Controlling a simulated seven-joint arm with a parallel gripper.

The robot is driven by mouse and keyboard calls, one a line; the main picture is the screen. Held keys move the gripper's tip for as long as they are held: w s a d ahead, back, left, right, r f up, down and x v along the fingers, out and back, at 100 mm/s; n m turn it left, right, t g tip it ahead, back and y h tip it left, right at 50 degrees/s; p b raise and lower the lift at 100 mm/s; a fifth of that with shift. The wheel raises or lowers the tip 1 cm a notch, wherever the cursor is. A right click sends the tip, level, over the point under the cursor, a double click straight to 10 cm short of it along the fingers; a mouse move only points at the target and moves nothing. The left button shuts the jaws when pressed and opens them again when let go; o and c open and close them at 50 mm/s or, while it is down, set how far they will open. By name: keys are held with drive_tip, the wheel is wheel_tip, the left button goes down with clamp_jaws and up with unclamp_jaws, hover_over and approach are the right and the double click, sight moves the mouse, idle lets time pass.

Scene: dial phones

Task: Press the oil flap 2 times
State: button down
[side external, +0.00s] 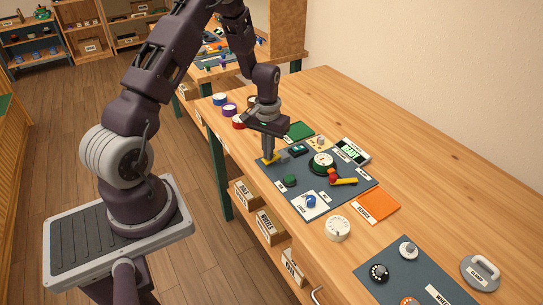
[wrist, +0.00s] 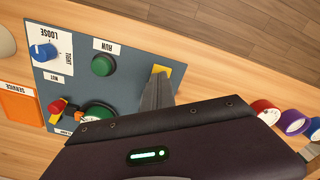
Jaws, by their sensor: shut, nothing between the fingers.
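A small yellow piece (side external: 267,161) sits at the near left corner of the blue-grey panel (side external: 319,211). It looks like the oil flap, but no label shows on it. My gripper (side external: 268,153) is shut and empty, pointing down with its fingertips at the yellow piece. In the wrist view the closed fingertips (wrist: 160,76) overlap the yellow piece (wrist: 163,69) and hide part of it. I cannot tell whether they touch it or whether the flap is pressed down.
The panel also carries a green RUN button (wrist: 103,65), a blue LOOSE/TIGHT knob (side external: 310,201), a dial (side external: 322,160) and a red-and-yellow lever (side external: 343,181). A lit green display (side external: 350,151) stands behind. Coloured rolls (side external: 229,110) lie left, an orange SERVICE card (side external: 376,205) right.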

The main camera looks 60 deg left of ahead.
drive_tip(key=shift+r, duration=0.15)
wheel_tip(320, 180, up, 13)
idle(0.9)
drive_tip(key=s+d+r+m+t, duration=0.1)
drive_tip(key=s+d+r+m, duration=0.1)
drive_tip(key=s+d+r, duration=0.35)
drive_tip(key=s+d+r+m+t, duration=0.1)
drive_tip(key=s+d+r+t, duration=0.1)
drive_tip(key=d+r, duration=0.55)
drive_tip(key=s+d+r+m+t, duration=0.1)
drive_tip(key=s+d, duration=0.2)
drive_tip(key=s, duration=0.3)
drive_tip(key=s+d+r+m+t, duration=0.1)
drive_tip(key=s+d+r+m, duration=0.1)
drive_tip(key=s, duration=0.5)
drive_tip(key=shift+s+d+r+t, duration=0.15)
drive_tip(key=shift+s+d+t, duration=0.15)
drive_tip(key=shift+d, duration=0.3)
